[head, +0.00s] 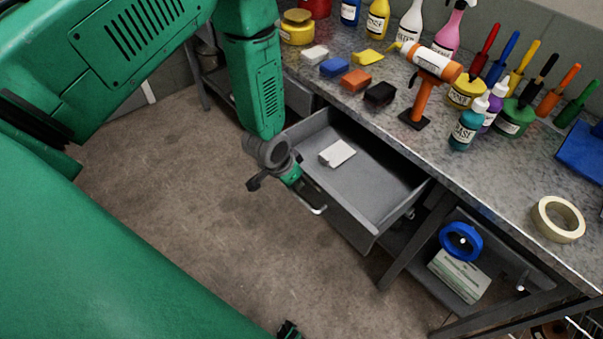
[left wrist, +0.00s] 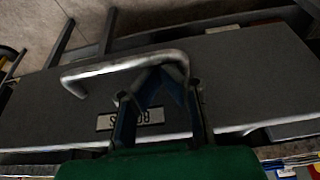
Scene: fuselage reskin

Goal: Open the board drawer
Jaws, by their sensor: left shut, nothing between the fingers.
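The board drawer (head: 345,203) is a grey metal drawer under the workbench. It stands pulled out, and its inside shows with a small white block (head: 337,153) in it. Its handle (head: 318,210) is a pale metal bar on the front face, clearer in the left wrist view (left wrist: 115,66). A label plate (left wrist: 130,119) sits on the drawer front. My left gripper (head: 304,196) is at the drawer front. Its fingers (left wrist: 162,85) are shut at the right end of the handle, with nothing between them. Whether they touch the bar is unclear. My right gripper may be a dark part at the bottom edge.
The workbench (head: 480,185) holds bottles, markers, coloured blocks, an orange tool (head: 425,85) and a tape roll (head: 559,219). A lower shelf holds a blue roll (head: 461,241) and a white box (head: 459,275). The floor (head: 180,220) left of the drawer is clear.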

